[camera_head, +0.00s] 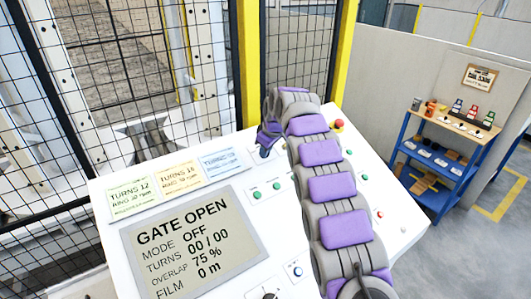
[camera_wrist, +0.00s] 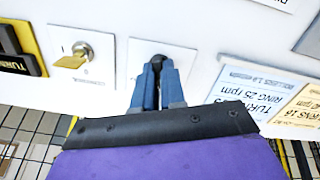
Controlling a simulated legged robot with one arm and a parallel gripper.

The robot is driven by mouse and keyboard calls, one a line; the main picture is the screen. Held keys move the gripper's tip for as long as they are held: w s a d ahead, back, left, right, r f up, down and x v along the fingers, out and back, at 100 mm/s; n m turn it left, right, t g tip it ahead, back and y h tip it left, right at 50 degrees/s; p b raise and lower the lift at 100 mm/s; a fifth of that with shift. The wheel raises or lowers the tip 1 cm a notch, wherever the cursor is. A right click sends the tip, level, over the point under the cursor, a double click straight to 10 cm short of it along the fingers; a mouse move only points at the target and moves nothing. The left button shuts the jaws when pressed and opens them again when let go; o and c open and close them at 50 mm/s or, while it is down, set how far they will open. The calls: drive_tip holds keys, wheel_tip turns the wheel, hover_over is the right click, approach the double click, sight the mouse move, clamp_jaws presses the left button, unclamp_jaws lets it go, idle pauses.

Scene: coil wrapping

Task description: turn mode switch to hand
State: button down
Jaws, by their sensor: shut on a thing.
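My gripper (camera_wrist: 157,82) has its blue fingertips closed on a dark knob (camera_wrist: 157,60) on a white square plate (camera_wrist: 185,58). The fingers cover most of the knob, so its pointer and any label do not show. I take it to be the mode switch but cannot read that. In the head view my gripper (camera_head: 265,148) is at the far edge of the white sloped panel (camera_head: 385,235), and the knob is hidden there.
A key switch with a brass key (camera_wrist: 72,60) sits beside the knob. A yellow and black part (camera_wrist: 22,50) is beyond it. Setting cards (camera_head: 178,178) lie above the display. A red mushroom button (camera_head: 339,125) is right of my arm. Mesh fencing (camera_head: 105,60) stands behind.

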drive_tip(key=shift+f+n+b, duration=0.2)
drive_tip(key=shift+n+b, duration=0.75)
drive_tip(key=shift+n, duration=1.35)
drive_tip(key=c, duration=1.2)
unclamp_jaws()
drive_tip(key=shift+r, duration=0.1)
drive_tip(key=shift+r, duration=0.2)
drive_tip(key=p+v, duration=0.3)
drive_tip(key=v, duration=1.3)
drive_tip(key=shift+r, duration=0.3)
